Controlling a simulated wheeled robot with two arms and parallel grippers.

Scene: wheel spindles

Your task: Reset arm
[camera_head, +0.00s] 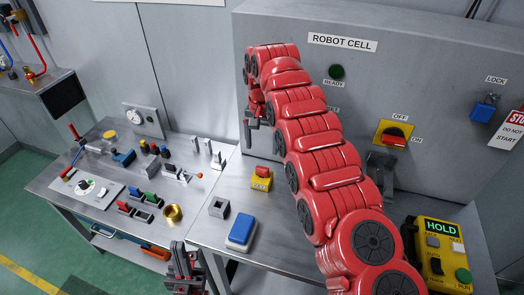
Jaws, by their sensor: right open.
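My right arm comes in from the lower right and reaches up across the cabinet front in a red segmented curve. Its gripper (250,127) hangs below the arm's far end, open and apparently empty, in front of the grey cabinet. My left gripper (187,272) is at the bottom edge, in front of the workbench's front edge. It is seen from above and partly cut off, so whether its jaws are open or shut is unclear. I see nothing clearly held in it.
The robot cell cabinet (430,85) stands behind. A yellow HOLD pendant (440,255) is at lower right.

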